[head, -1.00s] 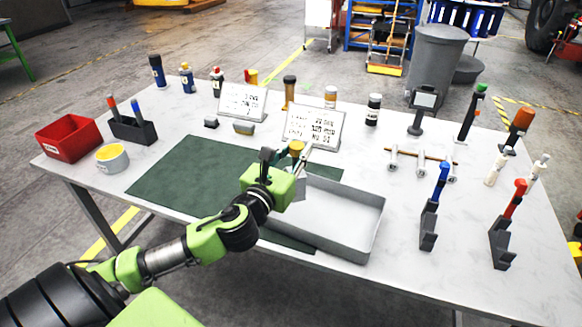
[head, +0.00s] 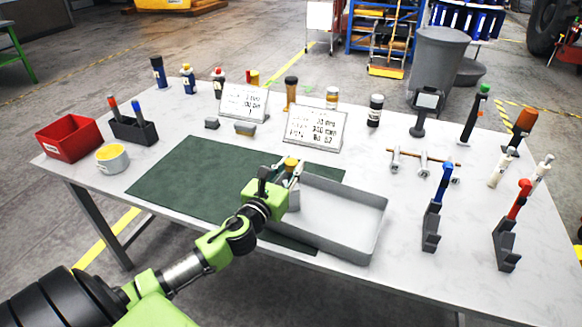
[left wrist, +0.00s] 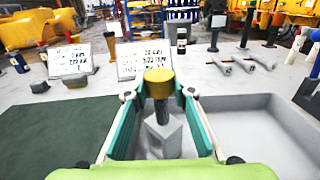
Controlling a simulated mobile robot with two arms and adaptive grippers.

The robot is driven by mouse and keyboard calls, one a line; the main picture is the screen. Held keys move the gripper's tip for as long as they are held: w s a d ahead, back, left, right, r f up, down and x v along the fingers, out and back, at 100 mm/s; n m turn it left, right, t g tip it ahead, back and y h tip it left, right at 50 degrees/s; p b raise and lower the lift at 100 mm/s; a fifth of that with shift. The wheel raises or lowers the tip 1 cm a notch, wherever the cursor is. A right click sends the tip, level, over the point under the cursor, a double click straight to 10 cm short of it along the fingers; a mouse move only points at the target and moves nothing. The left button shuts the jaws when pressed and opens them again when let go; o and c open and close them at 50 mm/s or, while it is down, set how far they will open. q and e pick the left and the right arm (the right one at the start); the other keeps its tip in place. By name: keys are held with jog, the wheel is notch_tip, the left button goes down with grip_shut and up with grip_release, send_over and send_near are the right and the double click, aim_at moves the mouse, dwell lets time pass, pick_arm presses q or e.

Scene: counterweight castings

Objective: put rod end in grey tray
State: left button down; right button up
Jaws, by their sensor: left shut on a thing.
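My left gripper (head: 282,176) is shut on the rod end (head: 291,163), a piece with a brass-coloured round top. In the left wrist view the rod end (left wrist: 159,80) stands between the two fingers (left wrist: 158,97), with a dark shank and a grey faceted block below its top. The grey tray (head: 372,238) is a shallow open box on the right of the green mat. The rod end is at the left end of the tray; whether it touches the tray floor I cannot tell. My right gripper is out of view.
A green mat (head: 190,175) lies left of the tray. Two written sign boards (head: 314,128) stand behind it. Upright tools in dark holders (head: 431,228) stand right of the tray. A red bin (head: 68,137) is at the far left. The visible tray floor is empty.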

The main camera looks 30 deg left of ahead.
pick_arm(q)
jog(key=c, duration=1.7)
grip_release()
jog(key=shift+f, duration=0.1)
jog(key=shift+s, duration=0.3)
jog(key=s, duration=0.3)
jog(key=s+d+b, duration=0.1)
jog(key=s, duration=0.2)
jog(key=s+b, duration=0.1)
jog(key=s, duration=0.2)
jog(key=shift+s+d, duration=0.3)
jog(key=shift+s, duration=0.1)
jog(key=shift+s+d, duration=0.1)
jog(key=shift+s, duration=0.7)
